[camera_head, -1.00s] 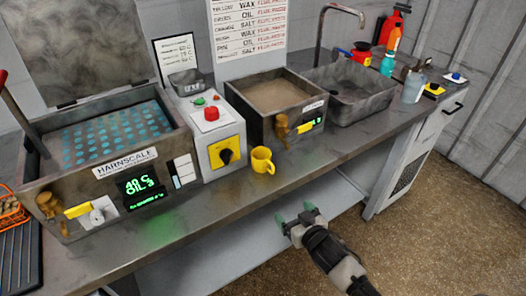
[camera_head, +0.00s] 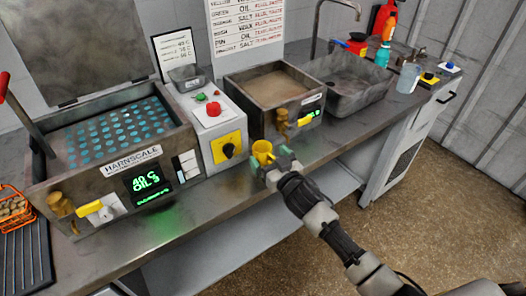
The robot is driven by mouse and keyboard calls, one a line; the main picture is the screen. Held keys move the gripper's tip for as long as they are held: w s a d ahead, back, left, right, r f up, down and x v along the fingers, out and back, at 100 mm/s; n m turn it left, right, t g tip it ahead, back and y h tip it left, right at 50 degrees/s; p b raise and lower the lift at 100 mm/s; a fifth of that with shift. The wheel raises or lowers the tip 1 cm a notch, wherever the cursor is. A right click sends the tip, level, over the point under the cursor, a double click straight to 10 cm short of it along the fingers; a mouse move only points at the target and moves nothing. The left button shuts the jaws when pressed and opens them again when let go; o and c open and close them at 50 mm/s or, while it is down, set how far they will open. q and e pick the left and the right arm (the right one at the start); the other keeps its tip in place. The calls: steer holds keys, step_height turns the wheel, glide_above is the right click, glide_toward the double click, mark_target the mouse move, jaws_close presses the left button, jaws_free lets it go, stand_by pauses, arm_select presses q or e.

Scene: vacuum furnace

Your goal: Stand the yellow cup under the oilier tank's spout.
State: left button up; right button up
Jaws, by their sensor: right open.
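The yellow cup (camera_head: 262,149) stands upright on the counter in front of the control box and the right tank. My right gripper (camera_head: 272,160) is open at the cup, its green-tipped fingers close around or beside it; contact cannot be told. The left tank (camera_head: 120,170), labelled HARNSCALE, has a spout with a yellow lever (camera_head: 91,208) and a green display (camera_head: 148,183) that seems to read 40 C and OIL with a figure too small to read. The right tank (camera_head: 240,97) has a brass spout (camera_head: 283,122) and a small, partly legible green display (camera_head: 316,113). My left gripper is out of view.
A control box (camera_head: 218,130) with a red button and yellow switch plate stands between the tanks. A grey sink basin (camera_head: 350,90) is to the right. An orange basket (camera_head: 15,208) and a dark rack (camera_head: 25,255) lie at far left. The counter front below the left tank is bare.

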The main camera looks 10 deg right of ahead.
steer(key=shift+x, duration=1.1)
steer(key=shift+s, duration=0.1)
steer(key=c, duration=1.1)
